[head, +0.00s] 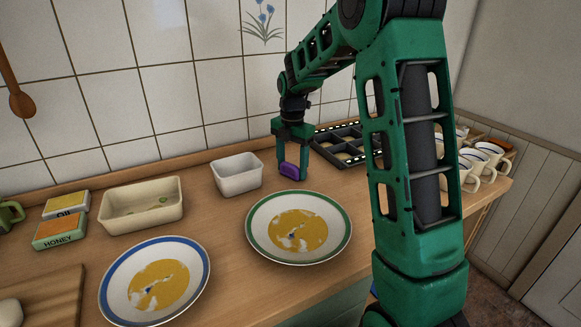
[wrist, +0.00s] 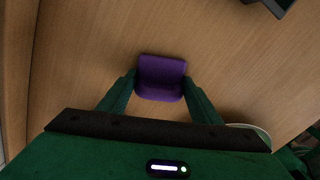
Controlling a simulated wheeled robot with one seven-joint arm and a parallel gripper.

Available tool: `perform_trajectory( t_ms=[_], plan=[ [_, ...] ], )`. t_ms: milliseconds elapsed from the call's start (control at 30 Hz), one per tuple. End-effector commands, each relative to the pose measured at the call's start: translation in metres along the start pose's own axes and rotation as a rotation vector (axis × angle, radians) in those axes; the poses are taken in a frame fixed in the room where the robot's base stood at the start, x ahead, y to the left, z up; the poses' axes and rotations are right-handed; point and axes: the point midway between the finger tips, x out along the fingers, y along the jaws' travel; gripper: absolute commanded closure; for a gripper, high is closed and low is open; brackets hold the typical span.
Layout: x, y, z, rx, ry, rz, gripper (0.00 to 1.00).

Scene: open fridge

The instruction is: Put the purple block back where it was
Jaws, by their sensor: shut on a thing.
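The purple block (head: 290,171) is between the fingers of my gripper (head: 291,172), near the back of the counter. In the wrist view my green fingers (wrist: 160,88) are shut on the sides of the purple block (wrist: 161,77), with bare wood behind it. In the head view the block is right of the small white tub (head: 237,180) and left of the black compartment tray (head: 320,142). I cannot tell whether the block touches the counter or is slightly above it.
A green-rimmed plate (head: 340,241) lies in front of my gripper, a blue-rimmed plate (head: 203,279) to its left. A cream tub (head: 165,213) and OIL and HONEY boxes (head: 60,229) stand further left. Several white cups (head: 487,160) stand at the right end. The tiled wall is behind.

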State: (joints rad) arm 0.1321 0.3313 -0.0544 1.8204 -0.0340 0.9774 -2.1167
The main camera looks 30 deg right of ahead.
Motion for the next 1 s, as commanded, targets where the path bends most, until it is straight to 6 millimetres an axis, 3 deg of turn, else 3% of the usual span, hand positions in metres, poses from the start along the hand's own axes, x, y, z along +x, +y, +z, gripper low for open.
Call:
perform_trajectory(
  t_ms=[267, 300, 367, 767, 1000],
  plan=[
    [0.001, 0.001, -0.001, -0.001, -0.001, 0.000, 0.59],
    [0.002, 0.001, -0.001, -0.001, -0.001, 0.001, 0.37],
    [0.001, 0.001, -0.001, -0.001, -0.001, 0.001, 0.23],
    [-0.004, 0.001, -0.001, -0.001, -0.001, 0.001, 0.23],
    [-0.043, 0.002, -0.001, -0.002, -0.003, 0.005, 0.23]
  ],
)
